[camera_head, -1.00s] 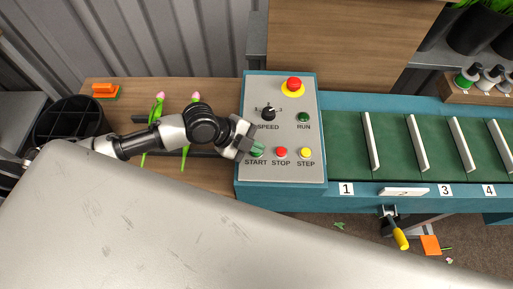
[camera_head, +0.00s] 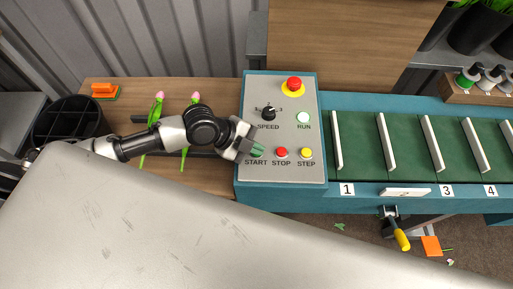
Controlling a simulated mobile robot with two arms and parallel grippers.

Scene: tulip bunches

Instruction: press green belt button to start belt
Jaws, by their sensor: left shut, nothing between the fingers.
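The grey control panel (camera_head: 287,172) stands at the left end of the belt. The green belt (camera_head: 405,145) with white slats runs to the right. My right gripper is not in view.
The red STOP button (camera_head: 281,152) and yellow STEP button (camera_head: 306,153) sit close to the right of START. A red emergency knob (camera_head: 294,84) and black speed dial (camera_head: 268,113) are above. Tulips (camera_head: 157,112) lie on the wooden table (camera_head: 215,178) under my left arm.

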